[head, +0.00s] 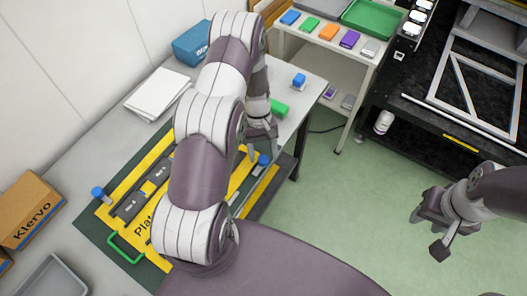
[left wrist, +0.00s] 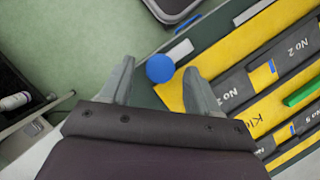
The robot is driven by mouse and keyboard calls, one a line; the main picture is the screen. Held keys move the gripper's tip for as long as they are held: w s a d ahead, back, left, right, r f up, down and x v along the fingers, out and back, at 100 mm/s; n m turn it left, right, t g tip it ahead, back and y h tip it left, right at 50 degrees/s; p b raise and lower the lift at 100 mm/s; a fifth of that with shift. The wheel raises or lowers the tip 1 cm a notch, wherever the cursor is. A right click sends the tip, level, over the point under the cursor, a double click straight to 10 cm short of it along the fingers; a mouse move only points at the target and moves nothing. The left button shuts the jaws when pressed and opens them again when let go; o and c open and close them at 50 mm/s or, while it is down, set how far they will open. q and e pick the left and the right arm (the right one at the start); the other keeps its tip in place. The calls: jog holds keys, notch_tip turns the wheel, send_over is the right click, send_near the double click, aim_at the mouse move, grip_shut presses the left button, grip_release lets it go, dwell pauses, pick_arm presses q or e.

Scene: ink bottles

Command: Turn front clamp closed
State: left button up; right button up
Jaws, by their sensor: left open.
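A yellow plate (head: 112,213) with dark labelled blocks lies on a dark green board (head: 92,228) on the table, partly hidden by my left arm. A blue clamp knob (head: 263,160) stands at its right side. Another blue knob (head: 98,192) stands at its left end. My left gripper (head: 262,143) is just above the right-hand knob. In the left wrist view my left gripper (left wrist: 160,67) is open, with the blue knob (left wrist: 160,69) between its fingertips and gaps visible. A pale clamp bar (left wrist: 175,52) shows beside that knob. My right gripper (head: 432,230) is open and empty over the floor.
A green handle (head: 125,247) rises at the board's near left. A cardboard box (head: 30,208), grey tray (head: 52,278), white stack (head: 158,94) and blue bin (head: 192,43) stand around the table. A white shelf cart (head: 330,63) stands behind.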

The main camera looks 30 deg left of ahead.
pick_arm(q)
jog(key=shift+s+d+f, duration=0.15)
jog(key=shift+s+f, duration=0.1)
jog(key=shift+f, duration=0.35)
jog(key=shift+c, duration=0.2)
jog(key=c, duration=1)
